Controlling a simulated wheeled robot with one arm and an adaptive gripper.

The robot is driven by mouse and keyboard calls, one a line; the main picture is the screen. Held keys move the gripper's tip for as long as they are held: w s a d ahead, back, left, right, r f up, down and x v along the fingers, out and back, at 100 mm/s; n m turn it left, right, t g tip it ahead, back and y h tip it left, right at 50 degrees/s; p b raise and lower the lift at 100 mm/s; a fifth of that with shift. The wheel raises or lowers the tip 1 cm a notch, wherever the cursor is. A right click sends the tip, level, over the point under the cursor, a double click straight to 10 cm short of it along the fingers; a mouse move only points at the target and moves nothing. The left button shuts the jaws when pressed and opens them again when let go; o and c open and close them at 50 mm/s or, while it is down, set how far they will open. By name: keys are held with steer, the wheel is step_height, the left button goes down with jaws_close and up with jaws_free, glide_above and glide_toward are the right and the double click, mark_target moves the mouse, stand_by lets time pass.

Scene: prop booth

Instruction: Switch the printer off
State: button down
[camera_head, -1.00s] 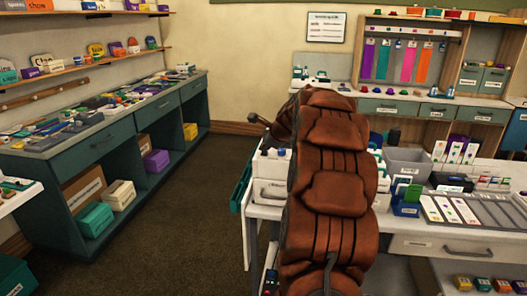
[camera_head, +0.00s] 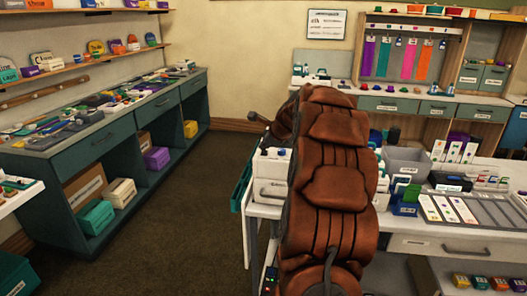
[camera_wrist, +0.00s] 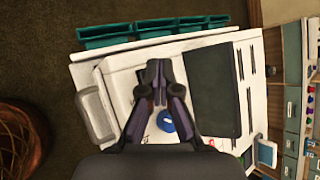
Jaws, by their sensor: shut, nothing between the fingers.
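A white machine that looks like the printer (camera_wrist: 120,88) fills the middle of the wrist view, with a grey handle-like part (camera_wrist: 95,110) on its left and a dark panel (camera_wrist: 213,90) on its right. A blue round part (camera_wrist: 166,121) shows partly behind my fingers; I cannot tell if it is the switch. My gripper (camera_wrist: 158,66) is shut and empty, over the white machine; whether it touches is unclear. In the head view the white machine (camera_head: 272,168) stands at the table's left end, partly hidden by my arm, which also hides my gripper.
Teal bins (camera_wrist: 150,28) line the table edge beside the machine. On the same white table are a grey bin (camera_head: 408,160), a blue card holder (camera_head: 405,207) and sorting trays (camera_head: 490,211). Open floor (camera_head: 185,220) lies to the left, before a long teal counter (camera_head: 100,146).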

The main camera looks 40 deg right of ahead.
mark_target(265, 152)
steer(key=shift+r+p, duration=3.05)
steer(key=shift+p, duration=0.05)
steer(key=shift+f, duration=0.1)
steer(key=s+a+n+g+y, duration=0.2)
steer(key=a+n, duration=0.5)
steer(key=a, duration=1.1)
steer(key=s+a+f+n+g+y, duration=0.1)
steer(key=s+a+n, duration=0.3)
steer(key=a, duration=0.4)
steer(key=s+a+f+n+g+y, duration=0.15)
steer(key=s+a+n, duration=0.25)
steer(key=a, duration=0.4)
steer(key=s+a+f+n+g, duration=0.2)
steer(key=s+n, duration=0.3)
steer(key=s, duration=0.4)
steer(key=s+a+f+n+g+h, duration=0.1)
steer(key=s+a+n, duration=0.3)
steer(key=s, duration=0.6)
steer(key=s+a+f+n+g+h, duration=0.1)
steer(key=s+a+f+n+g, duration=0.1)
steer(key=s, duration=0.7)
steer(key=a+n+g, duration=0.1)
steer(key=a+n, duration=0.1)
steer(key=n, duration=0.1)
steer(key=shift+s+f+n, duration=0.15)
steer(key=shift+f+n, duration=0.25)
